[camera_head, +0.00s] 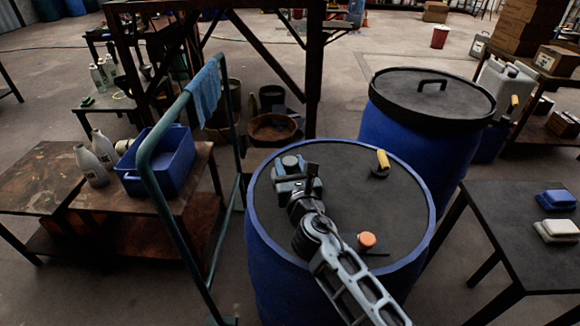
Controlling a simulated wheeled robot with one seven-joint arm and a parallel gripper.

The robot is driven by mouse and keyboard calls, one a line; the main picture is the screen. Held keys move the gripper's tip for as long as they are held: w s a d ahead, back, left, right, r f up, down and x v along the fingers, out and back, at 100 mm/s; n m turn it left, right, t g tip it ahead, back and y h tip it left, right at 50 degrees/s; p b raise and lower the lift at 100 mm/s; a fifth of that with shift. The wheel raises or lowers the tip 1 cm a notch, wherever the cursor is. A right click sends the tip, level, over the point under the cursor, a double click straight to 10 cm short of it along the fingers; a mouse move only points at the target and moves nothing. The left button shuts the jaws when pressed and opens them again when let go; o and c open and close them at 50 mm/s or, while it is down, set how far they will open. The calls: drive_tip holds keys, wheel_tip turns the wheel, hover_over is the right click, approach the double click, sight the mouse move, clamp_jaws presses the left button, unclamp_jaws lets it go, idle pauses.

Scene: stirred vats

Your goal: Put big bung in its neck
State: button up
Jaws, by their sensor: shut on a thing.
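My gripper (293,172) is over the left part of the dark top of a blue vat (253,222). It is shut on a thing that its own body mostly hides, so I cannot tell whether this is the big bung. A dark piece shows at its right side. On the vat top, right of my gripper, a yellow piece (383,159) stands on a dark round base. An orange round cap (367,240) sits nearer the front, beside my arm. I cannot make out an open neck; my arm covers part of the top.
A second blue vat (415,135) with a black handled lid stands behind right. A green rail (172,225) with a blue cloth rises at left. A table at right (525,262) holds blue and white items. A blue bin (160,175) stands on the left bench.

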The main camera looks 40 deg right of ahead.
drive_tip(key=shift+f+b, duration=0.3)
drive_tip(key=shift+f, duration=0.15)
drive_tip(key=o, duration=1.1)
drive_tip(key=shift+c, duration=0.2)
drive_tip(key=shift+r, duration=0.1)
drive_tip(key=shift+r+p, duration=0.3)
drive_tip(key=shift+p, duration=0.05)
drive_tip(key=shift+s+a+r, duration=0.1)
drive_tip(key=shift+s+a, duration=0.05)
drive_tip(key=shift+s, duration=0.05)
drive_tip(key=b+v, duration=0.1)
drive_tip(key=v, duration=1)
drive_tip(key=shift+s+a, duration=0.15)
drive_tip(key=shift+s, duration=0.1)
